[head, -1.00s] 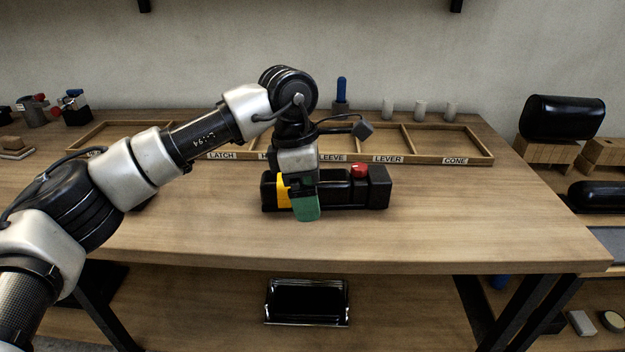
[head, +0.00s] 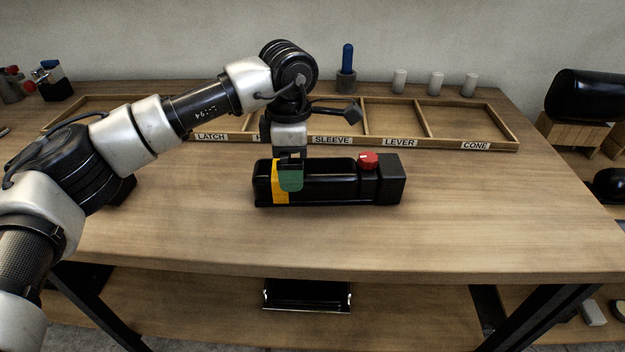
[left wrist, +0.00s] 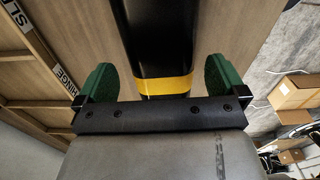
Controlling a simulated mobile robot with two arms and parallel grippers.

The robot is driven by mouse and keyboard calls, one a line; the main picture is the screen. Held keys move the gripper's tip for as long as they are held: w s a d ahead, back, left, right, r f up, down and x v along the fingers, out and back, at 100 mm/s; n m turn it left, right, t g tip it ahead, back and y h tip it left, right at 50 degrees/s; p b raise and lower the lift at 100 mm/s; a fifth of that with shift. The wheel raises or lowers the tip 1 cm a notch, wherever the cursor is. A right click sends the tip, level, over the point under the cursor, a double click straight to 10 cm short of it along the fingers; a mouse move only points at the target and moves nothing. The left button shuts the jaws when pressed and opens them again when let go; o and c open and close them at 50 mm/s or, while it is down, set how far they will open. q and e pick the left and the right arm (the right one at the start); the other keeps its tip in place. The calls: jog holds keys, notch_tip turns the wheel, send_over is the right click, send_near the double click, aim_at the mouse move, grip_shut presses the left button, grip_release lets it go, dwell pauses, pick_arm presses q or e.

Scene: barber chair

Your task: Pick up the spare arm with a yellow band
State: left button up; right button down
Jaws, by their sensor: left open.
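The spare arm (head: 325,182) is a long black padded block lying on the workbench. It has a yellow band (head: 279,190) near its left end and a red knob (head: 368,160) near its right end. My left gripper (head: 290,180) points down at the banded end, with a green fingertip in front of the arm's upper part. In the left wrist view, the two green fingers of my left gripper (left wrist: 160,80) are open, one on each side of the black arm (left wrist: 158,40). The yellow band (left wrist: 164,81) lies between them, with gaps at both sides. My right gripper is not in view.
A blue-handled tool (head: 347,65) and white cylinders (head: 436,84) stand behind the tray. The bench front is clear. Black cushions on wooden blocks (head: 572,135) sit at right.

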pick_arm(q)
notch_tip(320, 180, down, 4)
jog(key=shift+s+d+f, duration=0.15)
jog(key=shift+f, duration=0.35)
jog(key=shift+r, duration=0.1)
jog(key=c, duration=1.5)
jog(key=shift+o, duration=0.2)
jog(key=shift+r, duration=0.45)
notch_tip(320, 180, up, 4)
jog(key=shift+f, duration=0.25)
jog(key=s+d+r, duration=0.4)
jog(key=d+r, duration=0.2)
jog(key=d, duration=0.4)
jog(key=shift+s+d+r, duration=0.3)
jog(key=shift+s+d, duration=0.05)
jog(key=shift+s, duration=0.05)
